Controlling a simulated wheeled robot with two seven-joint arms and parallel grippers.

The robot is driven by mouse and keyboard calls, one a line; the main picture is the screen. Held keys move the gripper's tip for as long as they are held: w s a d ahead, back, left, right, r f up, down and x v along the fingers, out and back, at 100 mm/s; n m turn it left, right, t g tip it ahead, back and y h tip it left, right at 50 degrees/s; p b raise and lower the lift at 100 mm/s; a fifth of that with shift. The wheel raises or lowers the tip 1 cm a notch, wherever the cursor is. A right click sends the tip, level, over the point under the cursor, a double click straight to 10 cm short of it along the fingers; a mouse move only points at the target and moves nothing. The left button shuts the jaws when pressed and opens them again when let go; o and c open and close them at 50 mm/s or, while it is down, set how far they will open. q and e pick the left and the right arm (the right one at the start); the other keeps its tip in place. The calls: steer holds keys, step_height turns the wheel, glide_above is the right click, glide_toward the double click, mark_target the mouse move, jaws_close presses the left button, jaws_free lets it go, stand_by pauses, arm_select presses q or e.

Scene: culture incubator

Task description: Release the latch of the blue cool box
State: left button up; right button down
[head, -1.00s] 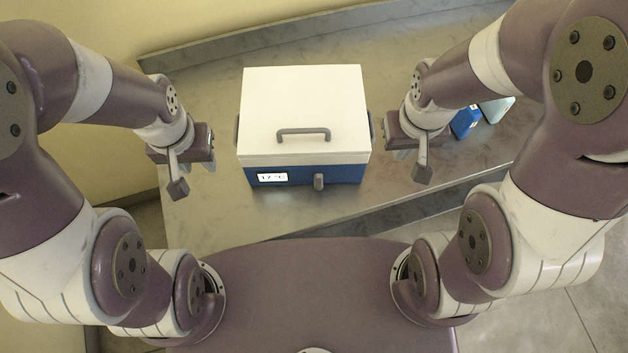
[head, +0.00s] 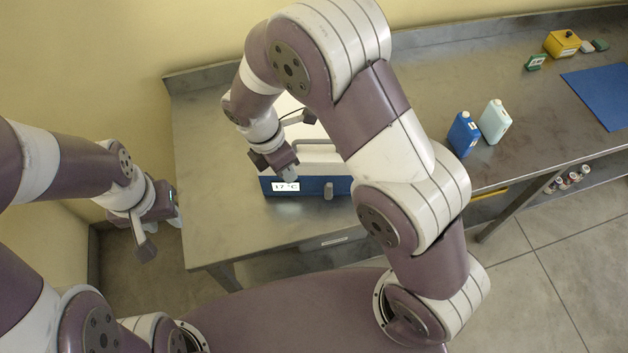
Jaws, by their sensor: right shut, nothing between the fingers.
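The blue cool box (head: 309,186) with its white lid stands on the metal bench, partly hidden behind my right arm. Its front shows a small display (head: 286,187) reading 17 °C. The grey latch (head: 328,191) is on the front, right of the display, and looks upright. My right gripper (head: 290,175) is shut and empty at the lid's front edge, just above the display and left of the latch. I cannot tell whether it touches the box. My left gripper (head: 176,215) hangs beyond the bench's left edge, apart from the box; its jaw opening is unclear.
A blue bottle (head: 463,134) and a pale green bottle (head: 495,122) stand right of the box. A yellow box (head: 562,43), small green items (head: 536,62) and a blue mat (head: 604,95) are further right. Small vials (head: 567,180) sit on a lower shelf.

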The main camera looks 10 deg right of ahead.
mark_target(329, 188)
steer(key=n, duration=0.3)
steer(key=w+n+h, duration=0.1)
steer(key=n, duration=0.3)
steer(key=w+a+n, duration=0.1)
steer(key=n, duration=0.3)
steer(key=shift+w+a+r+h, duration=0.1)
steer(key=shift+w+r+h, duration=0.1)
steer(key=shift+w+h, duration=0.1)
steer(key=s+d+f+b, duration=0.1)
steer(key=d+f, duration=0.6)
steer(key=f, duration=0.2)
steer(key=shift+s+d+f, duration=0.15)
steer(key=shift+s+d, duration=0.15)
steer(key=shift+s, duration=0.1)
